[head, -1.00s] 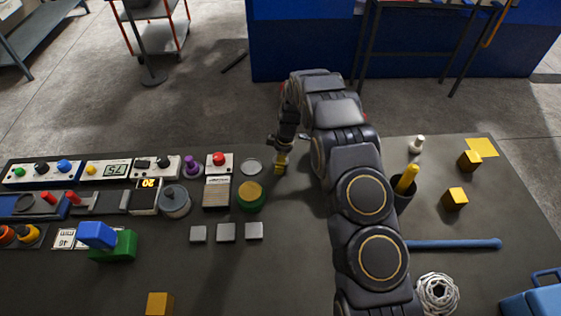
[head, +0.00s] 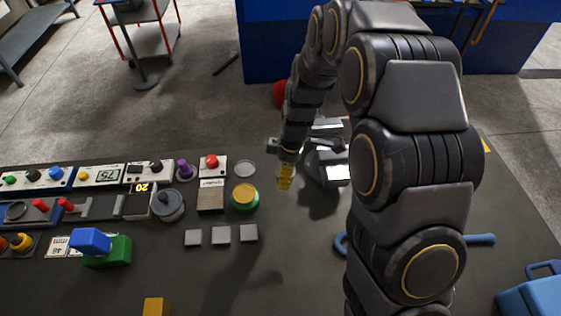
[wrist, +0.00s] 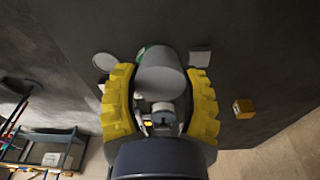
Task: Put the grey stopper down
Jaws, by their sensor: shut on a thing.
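The grey stopper (wrist: 162,80) shows in the wrist view as a smooth grey cylinder between the yellow finger pads. My gripper (wrist: 160,92) is shut on it. In the head view my gripper (head: 286,178) points down over the dark table, just right of a round yellow-topped green piece (head: 245,198). The stopper cannot be made out there. From these views I cannot tell whether its lower end touches the table.
A flat grey disc (head: 245,168) lies behind the green piece. Several grey squares (head: 221,235) lie in front. A metallic grey device (head: 330,165) stands close right of my gripper. Control boxes (head: 100,175) fill the left. Table front centre is clear.

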